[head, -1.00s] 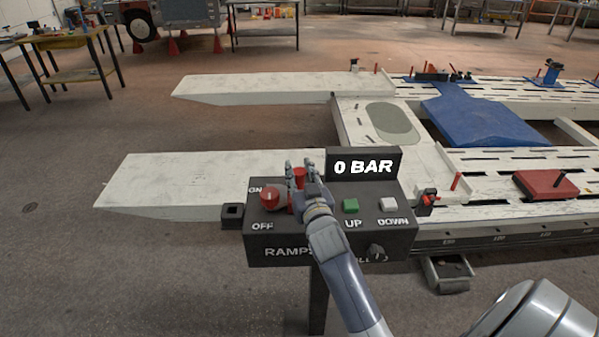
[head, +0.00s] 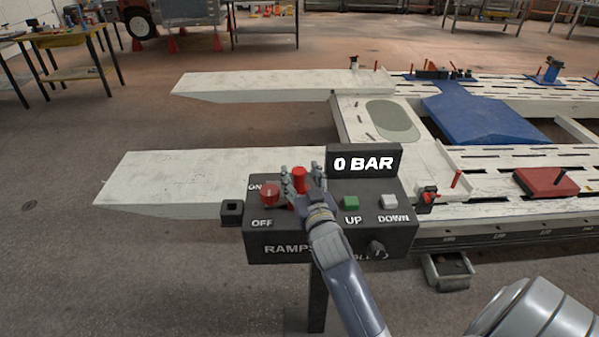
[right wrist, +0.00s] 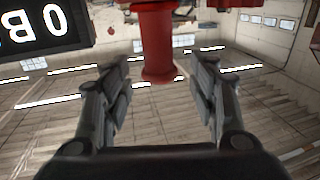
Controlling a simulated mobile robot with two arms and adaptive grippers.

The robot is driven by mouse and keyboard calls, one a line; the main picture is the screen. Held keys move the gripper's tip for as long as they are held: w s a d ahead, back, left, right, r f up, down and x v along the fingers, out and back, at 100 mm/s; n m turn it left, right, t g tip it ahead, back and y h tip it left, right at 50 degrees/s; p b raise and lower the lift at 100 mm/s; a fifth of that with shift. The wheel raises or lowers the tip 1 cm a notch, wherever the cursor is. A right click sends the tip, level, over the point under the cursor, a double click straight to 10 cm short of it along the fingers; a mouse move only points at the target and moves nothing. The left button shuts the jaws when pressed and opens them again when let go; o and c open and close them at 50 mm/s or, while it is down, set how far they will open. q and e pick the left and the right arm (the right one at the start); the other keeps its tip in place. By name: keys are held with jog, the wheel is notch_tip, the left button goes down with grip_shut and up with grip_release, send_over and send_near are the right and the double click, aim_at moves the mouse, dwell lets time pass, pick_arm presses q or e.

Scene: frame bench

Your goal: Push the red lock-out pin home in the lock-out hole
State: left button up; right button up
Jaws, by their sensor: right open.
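The red lock-out pin (head: 300,180) stands upright at the control box (head: 330,243), between the red ON/OFF knob (head: 270,196) and the green UP button. My right gripper (head: 303,176) is open, with one finger on each side of the pin. In the right wrist view the pin (right wrist: 155,45) shows between the two spread fingers (right wrist: 160,85), with a gap on both sides. The lock-out hole is hidden behind my gripper, so how deep the pin sits cannot be told. My left gripper is not in view.
A "0 BAR" display (head: 363,163) stands at the back of the box, just right of my gripper. The green UP button (head: 351,203) and white DOWN button (head: 389,202) lie to the right. White ramps (head: 180,175) lie behind the box.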

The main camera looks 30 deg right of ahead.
jog(key=v, duration=1)
jog(key=shift+s+a, duration=0.1)
